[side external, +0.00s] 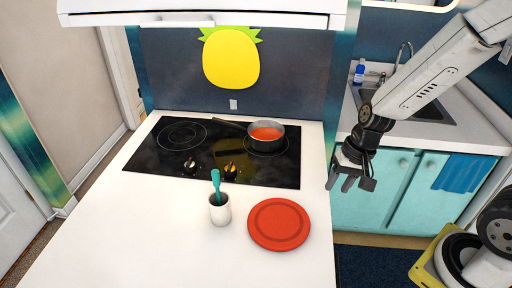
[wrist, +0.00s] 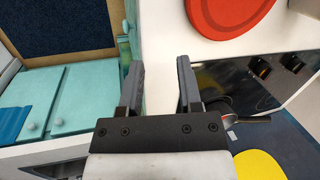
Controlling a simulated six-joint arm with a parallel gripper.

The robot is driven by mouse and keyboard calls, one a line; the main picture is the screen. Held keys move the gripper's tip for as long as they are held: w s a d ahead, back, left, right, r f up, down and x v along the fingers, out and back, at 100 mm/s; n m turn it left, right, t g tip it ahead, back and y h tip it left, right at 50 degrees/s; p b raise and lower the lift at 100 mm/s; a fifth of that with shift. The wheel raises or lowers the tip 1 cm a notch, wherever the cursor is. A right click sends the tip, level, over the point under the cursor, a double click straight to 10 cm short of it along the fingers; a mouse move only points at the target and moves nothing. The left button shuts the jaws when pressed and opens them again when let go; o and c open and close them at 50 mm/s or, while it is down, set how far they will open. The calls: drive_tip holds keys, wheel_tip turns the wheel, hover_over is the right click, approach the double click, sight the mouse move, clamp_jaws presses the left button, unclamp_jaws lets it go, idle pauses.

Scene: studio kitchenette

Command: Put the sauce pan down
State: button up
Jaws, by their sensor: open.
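The sauce pan (side external: 267,131) is a small metal pan with orange-red contents. It sits upright on the back right of the black cooktop (side external: 150,158), its dark handle pointing left. In the wrist view, part of the pan (wrist: 248,119) shows at the lower right, mostly hidden behind my gripper. My gripper (side external: 350,183) is open and empty, off the counter's right edge and apart from the pan. In the wrist view my gripper (wrist: 159,64) has its two fingers spread with nothing between them.
A red plate (side external: 279,224) and a white cup (side external: 219,209) with a teal utensil (side external: 216,180) stand on the white counter in front of the cooktop. A sink (side external: 425,105) and a blue bottle (side external: 359,72) are at the right. A range hood (side external: 200,18) overhangs the cooktop.

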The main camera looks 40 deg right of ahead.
drive_tip(key=n+h, duration=0.1)
drive_tip(key=n, duration=0.1)
drive_tip(key=s+d+r+n+t+h, duration=0.1)
drive_tip(key=n, duration=0.1)
drive_tip(key=r+n+h, duration=0.1)
drive_tip(key=n, duration=0.2)
drive_tip(key=shift+s+d, duration=0.25)
drive_tip(key=shift+d, duration=0.15)
drive_tip(key=shift+f, duration=0.1)
idle(0.6)
